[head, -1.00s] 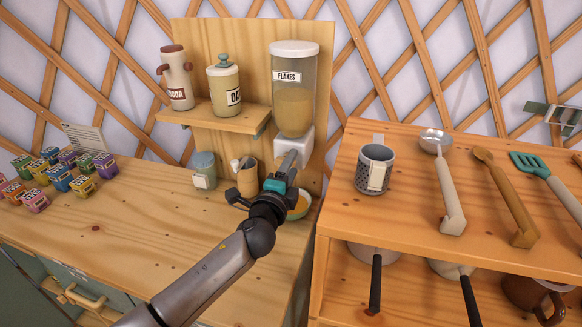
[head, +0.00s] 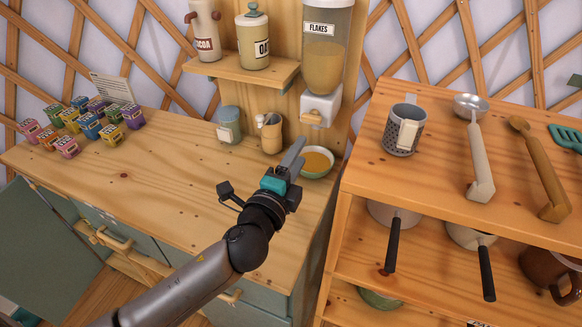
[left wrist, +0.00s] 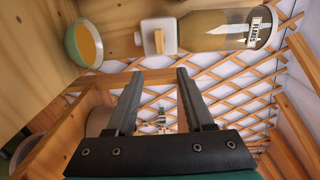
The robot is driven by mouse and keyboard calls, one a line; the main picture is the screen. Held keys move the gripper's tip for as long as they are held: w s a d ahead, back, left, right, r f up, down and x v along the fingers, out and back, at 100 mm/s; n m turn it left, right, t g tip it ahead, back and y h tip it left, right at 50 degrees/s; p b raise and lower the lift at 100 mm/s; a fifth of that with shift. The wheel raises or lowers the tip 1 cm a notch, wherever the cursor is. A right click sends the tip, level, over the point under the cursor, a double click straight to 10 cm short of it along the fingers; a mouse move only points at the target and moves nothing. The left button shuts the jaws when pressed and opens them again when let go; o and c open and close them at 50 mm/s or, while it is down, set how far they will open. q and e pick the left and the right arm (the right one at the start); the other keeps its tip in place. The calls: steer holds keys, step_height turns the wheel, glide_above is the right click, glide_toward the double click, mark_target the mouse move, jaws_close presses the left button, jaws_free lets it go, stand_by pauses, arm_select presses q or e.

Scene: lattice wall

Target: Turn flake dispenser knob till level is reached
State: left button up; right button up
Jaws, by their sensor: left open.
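The flake dispenser (head: 326,55) is a clear canister labelled FLAKES on the back panel, with a white housing below it. Its wooden knob (head: 311,119) sits on the front of the housing and also shows in the left wrist view (left wrist: 159,41). A bowl (head: 318,162) with a yellowish fill stands on the counter under the dispenser; it also shows in the left wrist view (left wrist: 84,43). My left gripper (head: 297,152) is open and empty, in front of the bowl, below the knob and apart from it. My right gripper is not in view.
A shelf (head: 240,74) holds the cocoa and oats jars. A small jar (head: 229,124) and a wooden cup (head: 271,133) stand left of the bowl. To the right, a rack (head: 440,165) holds a grey mug and utensils. The counter's middle is clear.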

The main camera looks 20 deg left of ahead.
arm_select(q)
steer(key=shift+s+a, duration=0.1)
steer(key=shift+s, duration=1.6)
